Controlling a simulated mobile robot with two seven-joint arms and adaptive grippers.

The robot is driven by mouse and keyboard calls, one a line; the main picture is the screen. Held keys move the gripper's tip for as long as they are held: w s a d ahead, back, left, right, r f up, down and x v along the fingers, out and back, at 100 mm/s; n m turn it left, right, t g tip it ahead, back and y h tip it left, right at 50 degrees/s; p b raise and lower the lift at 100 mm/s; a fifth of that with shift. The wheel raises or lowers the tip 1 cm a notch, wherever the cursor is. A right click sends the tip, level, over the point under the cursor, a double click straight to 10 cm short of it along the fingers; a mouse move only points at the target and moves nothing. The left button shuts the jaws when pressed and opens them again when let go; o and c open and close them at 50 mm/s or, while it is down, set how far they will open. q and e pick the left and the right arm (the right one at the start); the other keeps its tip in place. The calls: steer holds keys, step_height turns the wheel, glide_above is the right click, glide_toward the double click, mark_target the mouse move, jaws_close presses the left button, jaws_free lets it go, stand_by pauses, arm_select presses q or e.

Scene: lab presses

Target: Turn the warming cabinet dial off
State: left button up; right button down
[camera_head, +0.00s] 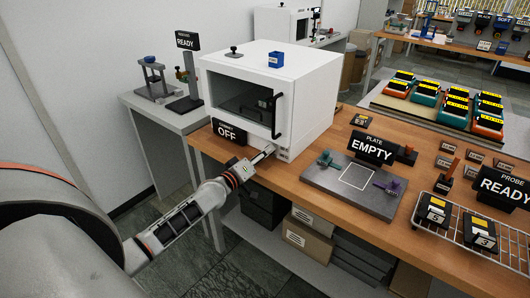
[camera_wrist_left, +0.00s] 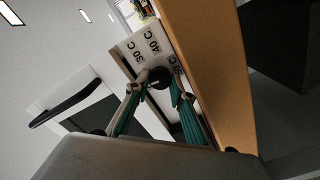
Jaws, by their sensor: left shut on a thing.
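The white warming cabinet (camera_head: 305,85) stands on the wooden bench with its door shut. A sign (camera_head: 228,132) at its front left corner reads OFF. My left gripper (camera_head: 268,152) reaches the lower right of the cabinet's front. In the left wrist view the dark round dial (camera_wrist_left: 160,78) sits between the two fingertips of the left gripper (camera_wrist_left: 163,86), which is shut on it. Temperature labels, 30 C and 40 C among them, surround the dial on the white panel (camera_wrist_left: 138,46). The dial's pointer cannot be made out. My right gripper is not in view.
The cabinet's dark door handle (camera_head: 277,115) is just above the left gripper. To the right are a grey plate (camera_head: 325,192) with an EMPTY sign (camera_head: 372,149) and a wire rack (camera_head: 460,225).

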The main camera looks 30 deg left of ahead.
arm_select(q)
steer(key=shift+r+n, duration=0.1)
steer(key=shift+n, duration=0.5)
steer(key=o, duration=1.1)
